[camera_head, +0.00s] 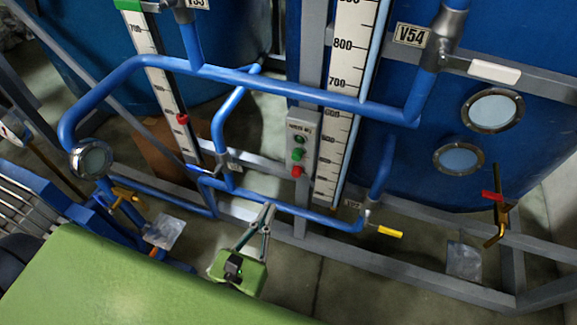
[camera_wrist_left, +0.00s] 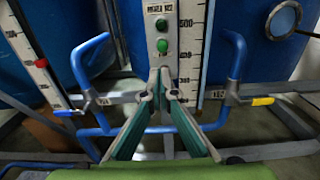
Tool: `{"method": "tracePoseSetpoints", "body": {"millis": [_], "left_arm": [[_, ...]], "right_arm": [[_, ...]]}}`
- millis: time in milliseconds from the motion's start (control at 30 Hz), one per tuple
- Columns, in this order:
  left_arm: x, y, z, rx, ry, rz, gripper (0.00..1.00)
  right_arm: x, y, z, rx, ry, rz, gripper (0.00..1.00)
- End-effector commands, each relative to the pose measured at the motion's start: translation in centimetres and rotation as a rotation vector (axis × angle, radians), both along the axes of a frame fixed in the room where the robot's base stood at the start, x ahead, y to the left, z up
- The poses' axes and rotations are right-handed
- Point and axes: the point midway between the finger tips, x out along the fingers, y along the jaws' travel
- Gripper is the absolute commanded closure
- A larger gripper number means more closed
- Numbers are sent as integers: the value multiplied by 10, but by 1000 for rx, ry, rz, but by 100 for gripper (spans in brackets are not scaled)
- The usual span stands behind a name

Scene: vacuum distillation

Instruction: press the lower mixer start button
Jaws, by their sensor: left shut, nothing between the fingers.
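A grey button box (camera_head: 302,128) is fixed to the frame between the two blue tanks in the head view. It carries an upper green button (camera_head: 299,140), a lower green button (camera_head: 297,154) and a red button (camera_head: 296,171) in a column. The left wrist view shows the upper green button (camera_wrist_left: 162,25) and the lower green button (camera_wrist_left: 162,45) above my fingertips; the red button is hidden there. The box's label is too small to read. My left gripper (camera_head: 267,208) is shut and empty, lower left of the box in the head view.
Blue pipes (camera_head: 290,90) cross in front of the tanks, and a lower pipe (camera_head: 290,208) runs near my fingertips. White level scales (camera_head: 342,100) stand beside the box. A yellow valve handle (camera_head: 389,232) and a red-handled valve (camera_head: 493,196) sit at the right.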

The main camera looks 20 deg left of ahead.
Motion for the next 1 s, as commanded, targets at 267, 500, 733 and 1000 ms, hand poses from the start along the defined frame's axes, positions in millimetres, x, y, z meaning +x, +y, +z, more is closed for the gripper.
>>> {"method": "tracePoseSetpoints", "body": {"millis": [267,500,733,1000], "left_arm": [[7,0,0,-2,0,2,100],[48,-1,2,-4,-3,3,100],[98,-3,1,-5,-1,3,100],[134,-4,-1,-4,2,1,100]], "right_arm": [[0,0,1,0,0,0,60],[0,0,8,0,0,0,60],[0,0,13,0,0,0,60],[0,0,15,0,0,0,60]]}}
